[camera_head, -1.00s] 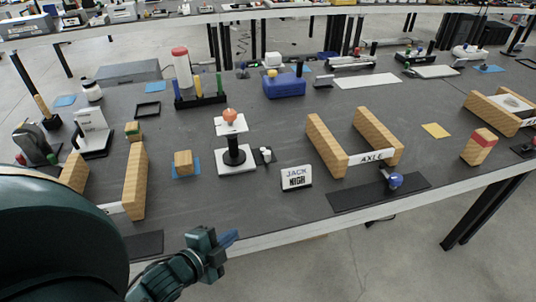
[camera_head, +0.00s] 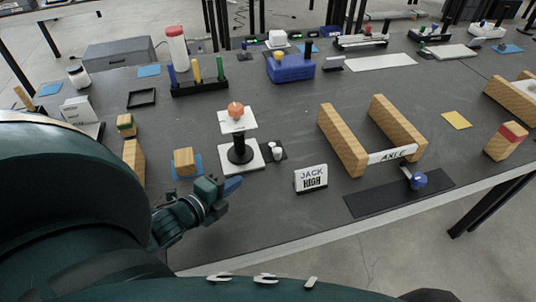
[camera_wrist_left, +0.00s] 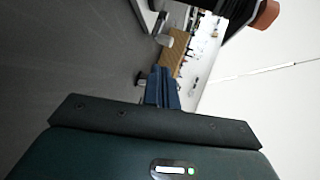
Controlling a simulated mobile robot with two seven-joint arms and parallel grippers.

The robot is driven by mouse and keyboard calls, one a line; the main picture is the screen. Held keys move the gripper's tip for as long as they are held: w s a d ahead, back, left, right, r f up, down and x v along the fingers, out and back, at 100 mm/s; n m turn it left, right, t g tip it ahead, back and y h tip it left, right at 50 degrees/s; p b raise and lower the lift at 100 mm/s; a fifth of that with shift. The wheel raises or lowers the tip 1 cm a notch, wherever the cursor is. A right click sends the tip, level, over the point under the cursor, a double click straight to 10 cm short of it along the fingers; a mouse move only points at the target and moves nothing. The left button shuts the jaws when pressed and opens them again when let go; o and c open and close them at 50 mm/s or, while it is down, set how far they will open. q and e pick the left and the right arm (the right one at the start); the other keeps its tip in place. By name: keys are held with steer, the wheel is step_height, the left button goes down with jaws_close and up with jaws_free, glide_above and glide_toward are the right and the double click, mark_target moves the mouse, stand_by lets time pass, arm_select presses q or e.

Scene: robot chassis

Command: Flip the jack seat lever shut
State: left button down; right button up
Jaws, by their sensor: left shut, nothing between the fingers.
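My right gripper is not in view.
A "JACK HIGH" sign (camera_head: 310,179) stands right of the jack. A wooden cube (camera_head: 184,161) on a blue square lies to its left. Wooden rails (camera_head: 342,140) and a blue knob (camera_head: 418,181) are further right. Bare table lies between my gripper and the sign.

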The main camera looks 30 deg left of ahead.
mark_target(276, 155)
arm_select(q)
steer(key=shift+d, duration=0.1)
steer(key=x, duration=0.9)
steer(key=r+x, duration=0.1)
steer(key=x, duration=0.3)
steer(key=shift+w, duration=0.55)
steer(key=shift+d, duration=0.15)
